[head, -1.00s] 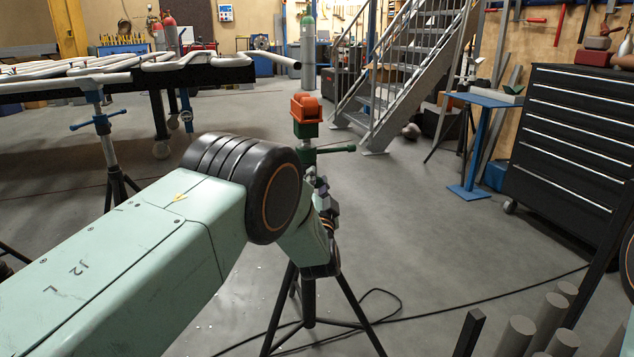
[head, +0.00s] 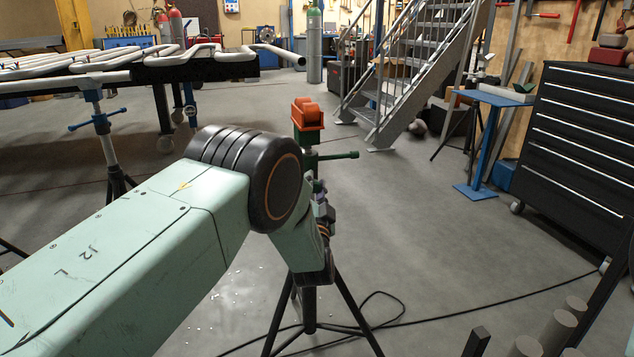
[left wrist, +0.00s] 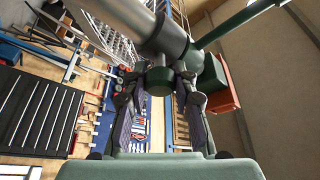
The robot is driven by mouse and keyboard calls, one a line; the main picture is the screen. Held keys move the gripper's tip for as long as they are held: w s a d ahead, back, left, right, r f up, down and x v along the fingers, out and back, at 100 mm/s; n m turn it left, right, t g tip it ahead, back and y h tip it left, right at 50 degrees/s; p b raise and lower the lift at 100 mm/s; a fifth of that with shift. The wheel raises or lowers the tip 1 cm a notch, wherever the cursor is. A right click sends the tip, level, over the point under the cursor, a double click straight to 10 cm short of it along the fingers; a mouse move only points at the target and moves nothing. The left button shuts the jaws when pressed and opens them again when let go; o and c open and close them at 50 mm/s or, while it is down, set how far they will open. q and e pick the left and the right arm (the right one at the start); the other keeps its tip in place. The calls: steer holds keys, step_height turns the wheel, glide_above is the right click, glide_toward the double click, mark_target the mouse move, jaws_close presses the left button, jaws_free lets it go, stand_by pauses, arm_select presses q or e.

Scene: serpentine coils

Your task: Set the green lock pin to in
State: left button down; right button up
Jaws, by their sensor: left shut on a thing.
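A tripod stand with an orange roller head (head: 307,113) and a green collar stands upright ahead of me. A green side handle (head: 338,156) sticks out to the right below the head. My left gripper (head: 319,188) is at the stand's post, just below that handle, partly hidden by my own forearm. In the left wrist view the green lock pin (left wrist: 159,82) shows as a round green knob between my two fingers, against the grey post (left wrist: 165,40). The gripper is shut on it. How deep the pin sits in the post is hidden. My right gripper is out of view.
A black rack with bent pipes (head: 200,72) stands at left, with a blue-handled stand (head: 100,122) before it. Metal stairs (head: 415,70), a blue pedestal (head: 485,150) and a black drawer cabinet (head: 585,130) are behind and right. A black cable (head: 470,312) crosses the open floor.

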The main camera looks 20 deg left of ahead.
arm_select(q)
steer(key=shift+a+r, duration=0.1)
steer(key=shift+r, duration=0.05)
steer(key=c, duration=1.3)
jaws_free()
steer(key=shift+w, duration=0.1)
steer(key=shift+o, duration=1.3)
steer(key=shift+f, duration=0.25)
steer(key=shift+s+d+f, duration=0.1)
steer(key=shift+s+d, duration=0.15)
steer(key=shift+s, duration=0.25)
steer(key=v, duration=1.1)
